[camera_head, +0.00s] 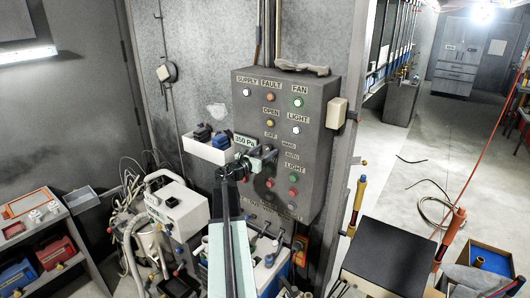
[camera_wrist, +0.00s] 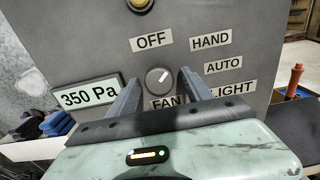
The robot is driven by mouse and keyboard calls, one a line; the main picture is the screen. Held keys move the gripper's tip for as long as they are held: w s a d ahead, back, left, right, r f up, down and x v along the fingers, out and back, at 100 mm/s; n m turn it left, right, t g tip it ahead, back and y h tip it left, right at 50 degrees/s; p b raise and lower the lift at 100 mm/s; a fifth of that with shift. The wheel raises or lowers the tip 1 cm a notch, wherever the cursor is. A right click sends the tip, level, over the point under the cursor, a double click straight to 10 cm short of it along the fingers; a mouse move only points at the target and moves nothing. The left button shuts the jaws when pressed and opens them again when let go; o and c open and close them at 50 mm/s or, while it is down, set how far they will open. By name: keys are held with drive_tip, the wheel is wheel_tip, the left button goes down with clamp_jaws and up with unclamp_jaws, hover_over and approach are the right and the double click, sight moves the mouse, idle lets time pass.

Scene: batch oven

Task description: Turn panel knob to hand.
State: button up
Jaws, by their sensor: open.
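The panel knob (camera_wrist: 158,80) is a small grey round dial with a white pointer mark. The mark leans to the upper right, roughly toward the HAND label (camera_wrist: 211,40). The OFF label (camera_wrist: 151,40) is above it, the AUTO label (camera_wrist: 224,66) to the right, and the FAN label (camera_wrist: 166,102) just below. My gripper (camera_wrist: 161,75) is open, with one finger on each side of the knob; I cannot tell whether either touches it. In the head view my gripper (camera_head: 262,160) is at the front of the grey panel (camera_head: 316,112) and hides the knob.
A 350 Pa display (camera_wrist: 89,95) is left of the knob. Several lamps and buttons sit on the panel, with red buttons (camera_head: 293,192) below my gripper. A white bin (camera_head: 207,149) is mounted to the left. Cluttered equipment (camera_head: 170,210) stands below left.

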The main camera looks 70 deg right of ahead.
clamp_jaws()
drive_tip(key=shift+m, duration=0.3)
unclamp_jaws()
drive_tip(key=v, duration=0.7)
drive_tip(key=shift+a, duration=0.4)
